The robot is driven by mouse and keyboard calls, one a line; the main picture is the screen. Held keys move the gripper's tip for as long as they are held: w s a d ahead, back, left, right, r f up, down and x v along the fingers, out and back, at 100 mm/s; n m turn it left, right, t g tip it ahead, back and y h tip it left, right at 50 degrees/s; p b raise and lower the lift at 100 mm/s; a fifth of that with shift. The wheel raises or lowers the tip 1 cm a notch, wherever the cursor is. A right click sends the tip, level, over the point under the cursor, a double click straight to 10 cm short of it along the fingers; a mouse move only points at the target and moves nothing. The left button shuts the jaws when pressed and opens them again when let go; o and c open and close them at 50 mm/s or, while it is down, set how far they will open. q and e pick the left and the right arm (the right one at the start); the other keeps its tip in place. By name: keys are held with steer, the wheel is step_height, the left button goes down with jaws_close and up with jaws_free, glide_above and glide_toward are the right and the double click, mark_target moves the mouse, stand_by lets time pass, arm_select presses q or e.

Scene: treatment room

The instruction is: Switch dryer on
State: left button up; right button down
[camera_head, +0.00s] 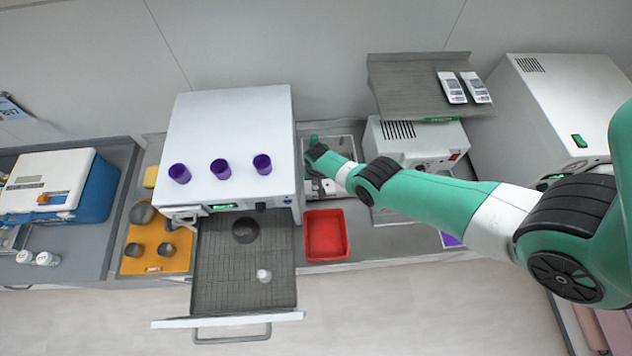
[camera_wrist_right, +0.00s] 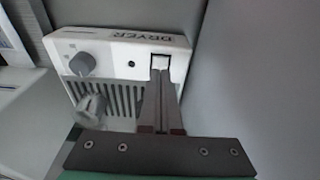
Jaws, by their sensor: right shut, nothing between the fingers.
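The dryer (camera_wrist_right: 112,62), a white box lettered DRYER, shows in the right wrist view with its lettering upside down. It has a grey knob (camera_wrist_right: 82,64), a small dark round spot, a slatted vent and a dark-framed switch (camera_wrist_right: 160,62). My right gripper (camera_wrist_right: 160,75) is shut and empty. Its fingertips are at the switch and cover part of it; I cannot tell whether they touch. The switch's position is unclear. In the head view my right arm reaches in from the right, and I cannot make out the dryer's front there. My left gripper is not in view.
A white cabinet (camera_head: 235,130) with several purple cups on top has its drawer (camera_head: 215,278) pulled out. A red tray (camera_head: 326,235) stands beside it. A white box with a red switch (camera_head: 420,145) and a grey shelf (camera_head: 410,85) are near my right arm.

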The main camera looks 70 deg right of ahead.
step_height(320, 180, up, 5)
steer(key=p, duration=0.4)
steer(key=shift+f, duration=0.15)
